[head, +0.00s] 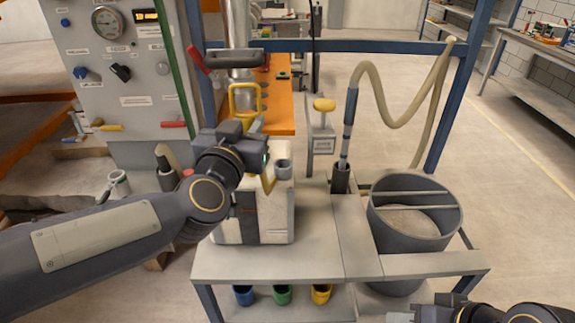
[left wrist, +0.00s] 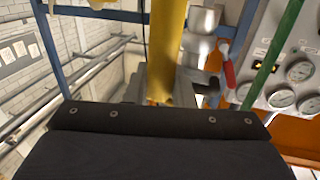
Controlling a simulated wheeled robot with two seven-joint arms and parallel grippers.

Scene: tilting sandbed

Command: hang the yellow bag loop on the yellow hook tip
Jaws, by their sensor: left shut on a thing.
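My left gripper (head: 258,127) is in the middle left of the head view, above the front table. It is shut on a yellow loop (head: 231,100), which stands up above the fingers in front of the metal pipe. In the left wrist view a yellow strip (left wrist: 168,50) rises from between the grey fingers (left wrist: 160,92). A white bag-like block (head: 268,222) with a grey spout stands below the gripper, with another yellow piece (head: 268,182) at its top. I cannot clearly make out the yellow hook tip. My right gripper (head: 432,312) is at the bottom edge, its jaws unclear.
A metal pipe (head: 238,25) with a red lever (head: 198,59) stands behind the loop. A blue frame (head: 345,46) spans the back. A grey bin (head: 412,238) holds sand at right, beside a beige hose (head: 375,90). The gauge panel (head: 120,60) is at left. The front table (head: 310,262) has bare room.

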